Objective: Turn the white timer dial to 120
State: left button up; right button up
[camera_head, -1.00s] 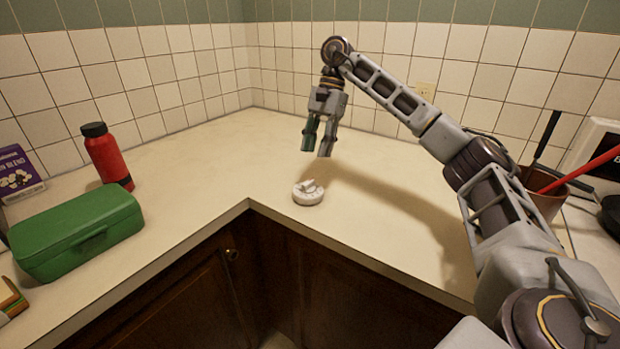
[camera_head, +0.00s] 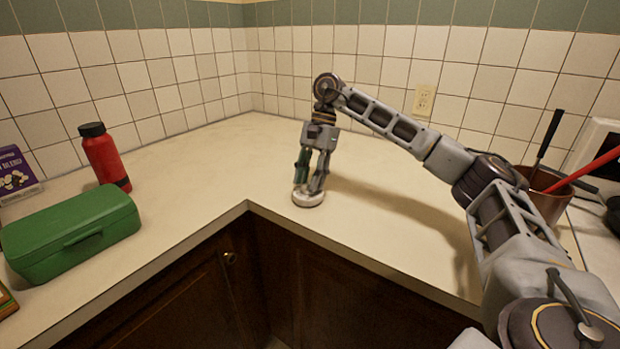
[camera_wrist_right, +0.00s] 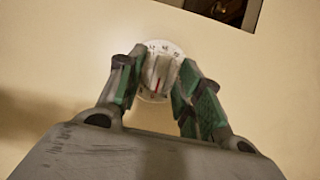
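The white timer (camera_head: 307,201) is a small round disc on the counter near its inner corner. In the right wrist view the timer (camera_wrist_right: 152,97) shows printed numbers around its rim, too small to read surely, and a raised grip bar with a red mark. My right gripper (camera_head: 309,187) points down over the timer and hides much of its top. In the right wrist view its fingers (camera_wrist_right: 160,68) stand on either side of the grip bar, apart, with a small gap visible. My left gripper is not in view.
A green box (camera_head: 70,238) and a red bottle (camera_head: 106,158) with a black cap stand on the left counter, beside a purple package (camera_head: 14,172). A brown pot (camera_head: 545,196) with utensils is at right. The counter around the timer is clear.

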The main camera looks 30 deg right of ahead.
grip_shut()
